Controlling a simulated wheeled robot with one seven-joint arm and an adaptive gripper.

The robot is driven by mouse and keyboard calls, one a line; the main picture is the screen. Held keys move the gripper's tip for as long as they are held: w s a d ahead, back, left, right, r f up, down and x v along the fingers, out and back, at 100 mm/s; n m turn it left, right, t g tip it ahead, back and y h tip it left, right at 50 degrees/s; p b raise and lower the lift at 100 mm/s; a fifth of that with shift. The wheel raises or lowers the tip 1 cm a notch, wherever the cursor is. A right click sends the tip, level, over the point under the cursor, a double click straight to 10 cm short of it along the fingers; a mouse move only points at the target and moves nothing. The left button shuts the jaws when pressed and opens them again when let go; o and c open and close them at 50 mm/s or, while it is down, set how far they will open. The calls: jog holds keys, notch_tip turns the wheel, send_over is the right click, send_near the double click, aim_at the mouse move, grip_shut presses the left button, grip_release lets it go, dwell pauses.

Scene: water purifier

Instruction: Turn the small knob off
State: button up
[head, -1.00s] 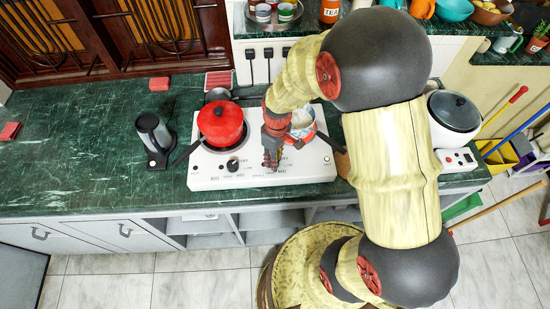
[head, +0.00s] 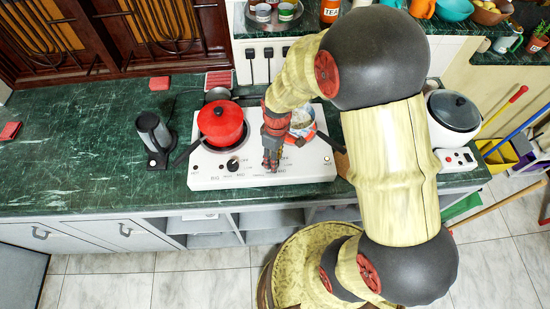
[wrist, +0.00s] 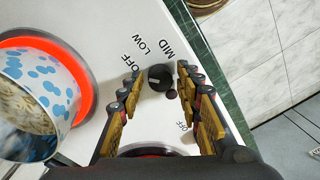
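The white stove (head: 262,181) stands on the green counter. In the wrist view, a small black knob (wrist: 159,77) sits on its white top (wrist: 101,32), with printed OFF, LOW and MID labels around it. My gripper (wrist: 158,80) is open, with one finger on each side of this knob. I see gaps between the fingers and the knob. The knob has a pale mark, but its exact setting is unclear. In the head view, my gripper (head: 271,166) hides this knob. Another black knob (head: 233,164) is visible to its left.
A red pot (head: 220,123) stands left of my gripper.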

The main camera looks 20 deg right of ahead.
jog(key=shift+o, duration=0.7)
jog(key=shift+w+r, duration=0.1)
jog(key=shift+r, duration=0.3)
notch_tip(320, 180, up, 11)
jog(key=shift+d, duration=0.2)
jog(key=shift+w, duration=0.1)
